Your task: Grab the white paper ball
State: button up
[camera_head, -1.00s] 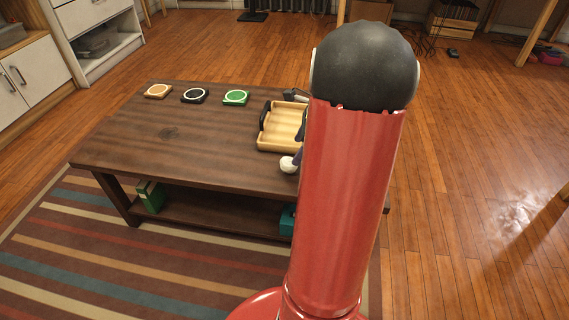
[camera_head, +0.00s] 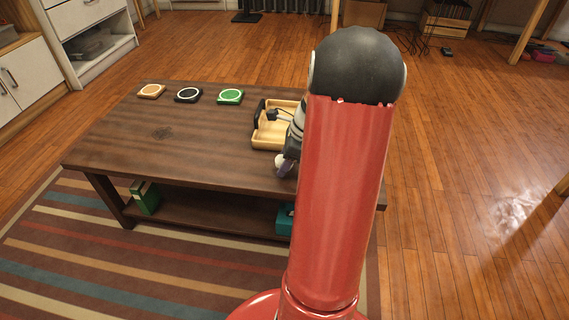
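The white paper ball (camera_head: 281,160) lies on the brown wooden table (camera_head: 190,150), near its front edge, just left of my red arm. Only part of it shows. My gripper (camera_head: 286,163) is dark and points down at the ball, covering part of it. I cannot tell whether its fingers touch the ball or whether they are open or shut. A small purple thing shows beside the ball, mostly hidden. My red arm link hides the right part of the table.
A light wooden tray (camera_head: 267,144) with dark handles stands just behind the ball. The table's left and middle are clear. Green (camera_head: 145,197) and teal (camera_head: 284,219) boxes sit on the lower shelf.

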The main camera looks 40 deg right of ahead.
jog(key=c, duration=0.5)
